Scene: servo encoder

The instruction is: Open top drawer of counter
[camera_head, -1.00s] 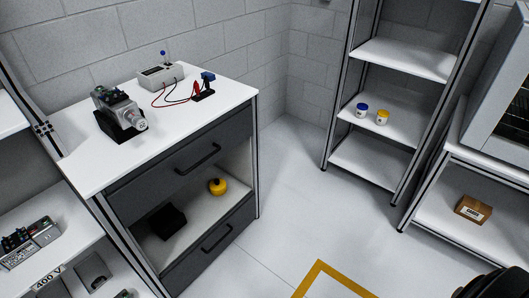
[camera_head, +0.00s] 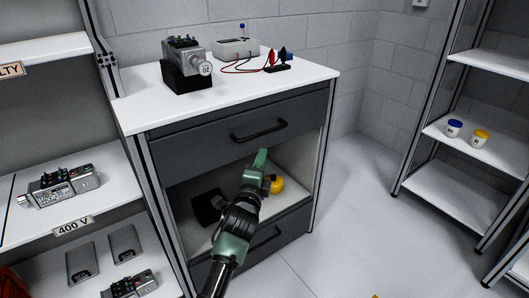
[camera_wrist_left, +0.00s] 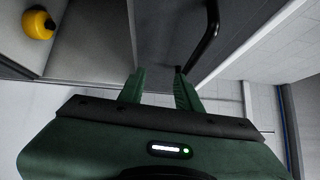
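The counter (camera_head: 137,110) has a dark top drawer (camera_head: 200,144), which is shut flush with the counter front. A black bar handle (camera_head: 260,132) is on the drawer front. My left gripper (camera_head: 261,158) is in front of the open shelf, its tips just below the handle in the head view. In the left wrist view the left gripper (camera_wrist_left: 160,82) has its two fingers apart with nothing between them. A black handle (camera_wrist_left: 209,38) shows beyond the right-hand finger there, over a dark panel. I cannot tell whether finger and handle touch. My right gripper is out of view.
A motor unit (camera_head: 187,66) and a grey box (camera_head: 236,47) with cables stand on the countertop. The open shelf holds a yellow object (camera_head: 277,184) and a black block (camera_head: 207,208). A bottom drawer (camera_head: 290,228) is below. Floor (camera_head: 350,225) to the right is clear.

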